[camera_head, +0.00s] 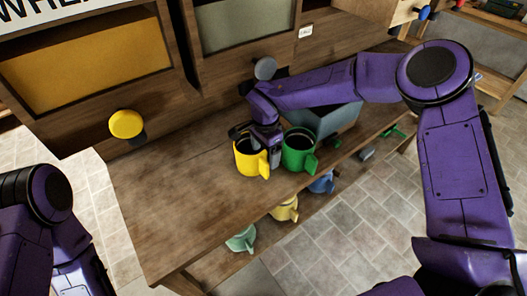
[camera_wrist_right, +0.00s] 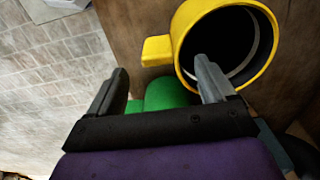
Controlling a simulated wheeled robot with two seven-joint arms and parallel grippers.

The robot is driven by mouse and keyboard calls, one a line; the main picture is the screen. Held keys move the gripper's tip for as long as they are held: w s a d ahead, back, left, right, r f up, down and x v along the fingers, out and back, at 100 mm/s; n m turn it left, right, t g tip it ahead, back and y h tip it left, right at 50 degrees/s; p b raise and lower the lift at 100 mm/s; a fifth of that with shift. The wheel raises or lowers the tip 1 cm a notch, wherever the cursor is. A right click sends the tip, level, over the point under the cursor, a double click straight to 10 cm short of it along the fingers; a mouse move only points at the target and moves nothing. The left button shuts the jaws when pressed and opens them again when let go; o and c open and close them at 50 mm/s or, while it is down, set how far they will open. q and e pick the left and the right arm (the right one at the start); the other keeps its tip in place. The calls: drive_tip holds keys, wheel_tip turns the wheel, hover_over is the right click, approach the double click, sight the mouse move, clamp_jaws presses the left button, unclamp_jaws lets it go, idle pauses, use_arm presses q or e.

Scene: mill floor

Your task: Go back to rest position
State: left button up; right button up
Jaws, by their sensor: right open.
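My right arm reaches over the wooden bench from the right, and its gripper (camera_head: 262,140) is at the yellow mug (camera_head: 250,160). The right wrist view shows its two fingers (camera_wrist_right: 160,88) spread apart, one in front of the mouth of the yellow mug (camera_wrist_right: 183,45). I cannot tell whether that finger is inside the mug or above it. The green mug (camera_head: 299,153) stands upright just right of the yellow one; part of it shows between the fingers in the wrist view (camera_wrist_right: 168,93). Of my left arm only links show at the lower left; its gripper is out of view.
The wooden bench (camera_head: 165,205) is bare left of the mugs. A grey-blue bin (camera_head: 325,122) stands behind them. A yellow knob (camera_head: 125,124) and a grey knob (camera_head: 265,68) stick out from the cabinet. Below the bench are pale yellow (camera_head: 285,209), teal (camera_head: 240,239) and blue (camera_head: 321,184) mugs.

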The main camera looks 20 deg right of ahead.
wheel_tip(320, 180, up, 2)
drive_tip(key=shift+d+p, duration=0.1)
drive_tip(key=shift+p, duration=0.3)
use_arm(q)
drive_tip(key=shift+s+r, duration=0.1)
drive_tip(key=shift+r, duration=0.75)
drive_tip(key=shift+f, duration=0.1)
